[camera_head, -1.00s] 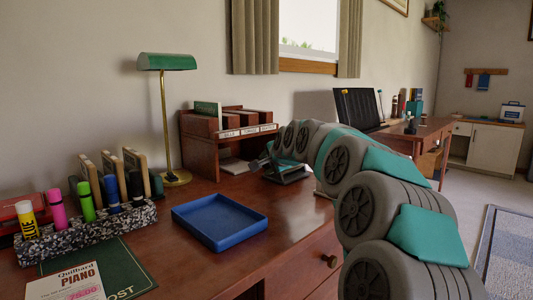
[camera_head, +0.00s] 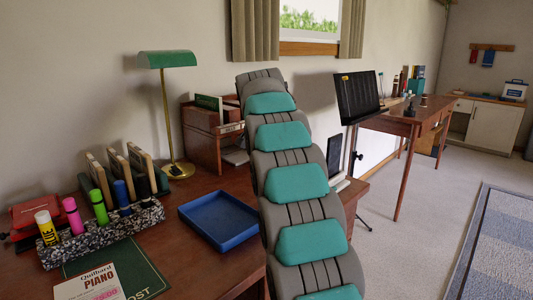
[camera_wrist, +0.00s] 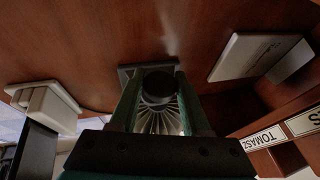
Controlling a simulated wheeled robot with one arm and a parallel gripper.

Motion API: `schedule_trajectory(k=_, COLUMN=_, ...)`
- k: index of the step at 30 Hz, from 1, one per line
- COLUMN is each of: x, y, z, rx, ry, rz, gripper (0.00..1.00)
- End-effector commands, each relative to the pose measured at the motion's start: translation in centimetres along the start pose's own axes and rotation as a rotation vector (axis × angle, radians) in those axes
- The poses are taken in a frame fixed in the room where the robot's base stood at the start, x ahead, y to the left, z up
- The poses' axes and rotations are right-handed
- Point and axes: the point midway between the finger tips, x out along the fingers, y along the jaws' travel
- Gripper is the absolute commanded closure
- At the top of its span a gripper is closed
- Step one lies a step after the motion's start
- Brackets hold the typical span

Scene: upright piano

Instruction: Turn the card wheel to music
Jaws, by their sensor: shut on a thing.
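The card wheel (camera_wrist: 160,123) shows in the wrist view as a fan of pale cards with a dark round knob (camera_wrist: 159,87) at its upper middle. Its grey base (camera_wrist: 127,73) rests on the brown desk top. My gripper (camera_wrist: 160,92) has its two green fingers on either side of the knob, shut on it. The writing on the cards is too small to read, so I cannot tell which section faces up. In the head view my arm hides the wheel and my gripper.
A blue tray (camera_head: 219,221), a green lamp (camera_head: 167,60) and a speckled pen holder (camera_head: 101,234) stand on the desk. A wooden letter rack (camera_head: 203,140) is behind my arm. In the wrist view a grey slab (camera_wrist: 252,56) lies right of the wheel.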

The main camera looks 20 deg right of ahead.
Motion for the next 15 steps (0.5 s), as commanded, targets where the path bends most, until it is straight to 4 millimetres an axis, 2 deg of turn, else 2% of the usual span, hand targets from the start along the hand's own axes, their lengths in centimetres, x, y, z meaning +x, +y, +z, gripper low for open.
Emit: schedule_trajectory(k=15, x=0.05, y=0.01, z=-0.09, rx=-0.045, ry=0.001, rz=0.112, gripper=1.0)
